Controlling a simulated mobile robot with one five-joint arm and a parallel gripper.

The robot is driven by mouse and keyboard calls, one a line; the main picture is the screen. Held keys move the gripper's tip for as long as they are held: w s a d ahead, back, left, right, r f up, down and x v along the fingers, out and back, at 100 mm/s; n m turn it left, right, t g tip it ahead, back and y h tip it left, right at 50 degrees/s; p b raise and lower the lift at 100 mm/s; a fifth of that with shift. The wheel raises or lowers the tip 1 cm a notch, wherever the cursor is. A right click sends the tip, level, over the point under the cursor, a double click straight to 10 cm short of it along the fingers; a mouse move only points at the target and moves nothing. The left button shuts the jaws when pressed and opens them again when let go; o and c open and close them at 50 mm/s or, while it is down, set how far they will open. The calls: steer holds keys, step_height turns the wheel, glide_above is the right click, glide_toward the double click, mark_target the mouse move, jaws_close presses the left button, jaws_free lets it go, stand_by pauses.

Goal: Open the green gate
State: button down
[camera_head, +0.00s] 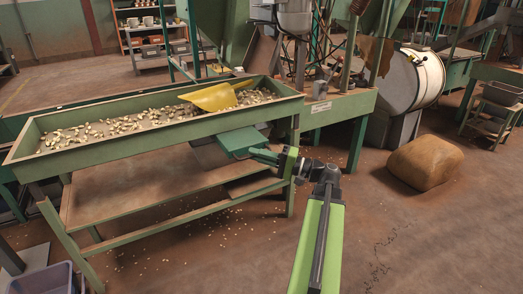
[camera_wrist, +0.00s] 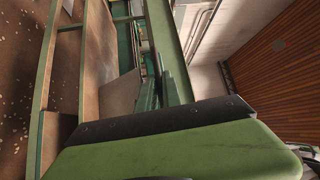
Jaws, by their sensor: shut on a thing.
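The green gate (camera_head: 240,142) is a flat green plate that sticks out from under the front side of the long green tray (camera_head: 150,130). A narrow green handle (camera_head: 264,155) reaches from the gate toward my arm. My gripper (camera_head: 278,158) is at the handle's outer end, shut on it. The jaws are small in the head view, and the exact hold is hard to see. In the wrist view a green, dark-edged body fills the bottom, and the contact with the handle is not clear there.
Pale nuts and a yellow scoop (camera_head: 215,97) lie in the tray. A lower wooden shelf (camera_head: 140,195) and table legs stand below it. A brown sack (camera_head: 425,162) lies on the floor at right, and a purple-grey bin (camera_head: 42,280) stands at lower left. The floor at lower right is clear.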

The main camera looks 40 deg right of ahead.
steer(key=shift+w+a, duration=0.15)
steer(key=shift+a, duration=0.2)
steer(key=c, duration=1.5)
jaws_free()
steer(key=shift+s+d+f, duration=0.1)
steer(key=shift+s+d, duration=0.1)
steer(key=b+v, duration=0.2)
steer(key=v, duration=1.4)
steer(key=shift+s+d, duration=0.25)
steer(key=shift+s, duration=0.1)
